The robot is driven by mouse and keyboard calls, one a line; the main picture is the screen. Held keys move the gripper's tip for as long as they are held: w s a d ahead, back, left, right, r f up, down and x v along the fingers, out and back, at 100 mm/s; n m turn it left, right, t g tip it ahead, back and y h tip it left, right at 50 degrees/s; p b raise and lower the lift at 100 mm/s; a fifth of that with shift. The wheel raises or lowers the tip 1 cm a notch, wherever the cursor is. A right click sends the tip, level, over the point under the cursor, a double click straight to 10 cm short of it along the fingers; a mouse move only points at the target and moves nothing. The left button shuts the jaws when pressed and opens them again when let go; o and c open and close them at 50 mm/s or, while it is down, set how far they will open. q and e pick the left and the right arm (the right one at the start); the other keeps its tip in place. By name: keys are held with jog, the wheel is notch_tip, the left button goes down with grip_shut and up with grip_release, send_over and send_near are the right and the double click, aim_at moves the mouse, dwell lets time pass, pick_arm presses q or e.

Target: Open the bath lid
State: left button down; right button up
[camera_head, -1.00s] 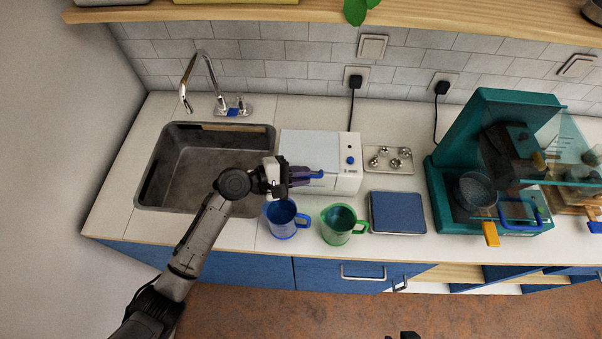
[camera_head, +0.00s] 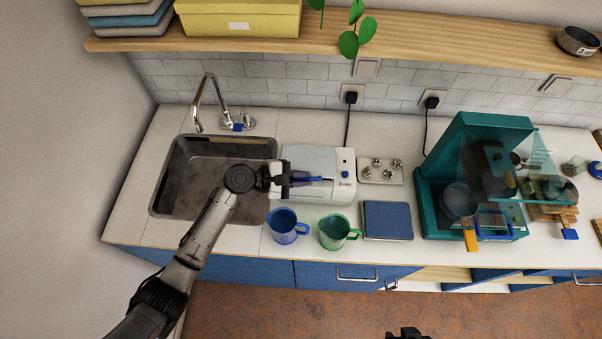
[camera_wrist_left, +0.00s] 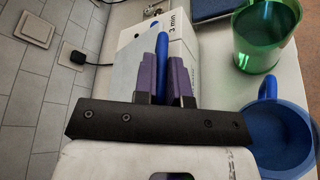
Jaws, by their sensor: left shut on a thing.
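The bath is a white box (camera_head: 343,193) on the counter right of the sink, with a small blue knob on its right end. Its pale lid (camera_head: 308,158) looks flat on top; I cannot tell whether it is slightly raised. A blue bar handle (camera_head: 309,179) runs along its front side. My left gripper (camera_head: 291,179) is at this handle. In the left wrist view the purple fingers (camera_wrist_left: 164,78) are shut on either side of the blue handle (camera_wrist_left: 162,55). The fingers hide part of the handle.
A blue mug (camera_head: 284,227) and a green mug (camera_head: 334,232) stand close in front of the bath. The sink (camera_head: 163,204) is to its left. A metal tray with knobs (camera_head: 380,179), a blue pad (camera_head: 387,221) and a teal machine (camera_head: 427,205) are to its right.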

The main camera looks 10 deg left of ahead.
aim_at(301, 167)
pick_arm(q)
jog(key=r+p, duration=0.1)
jog(key=p, duration=0.1)
jog(key=w+r+n+p, duration=0.1)
jog(key=r, duration=0.1)
jog(key=shift+w+r+g+p, duration=0.1)
jog(key=shift+w+g+p, duration=0.05)
jog(key=shift+g+p, duration=0.25)
jog(key=shift+w+r+n+g+p, duration=0.3)
jog(key=shift+w+r+n+p, duration=0.1)
jog(key=shift+p, duration=0.25)
jog(key=shift+w+a+r+p, duration=0.15)
jog(key=shift+w+r+p, duration=0.3)
jog(key=shift+p, duration=0.1)
pick_arm(e)
notch_tip(301, 167, up, 8)
jog(key=shift+a+f, duration=0.15)
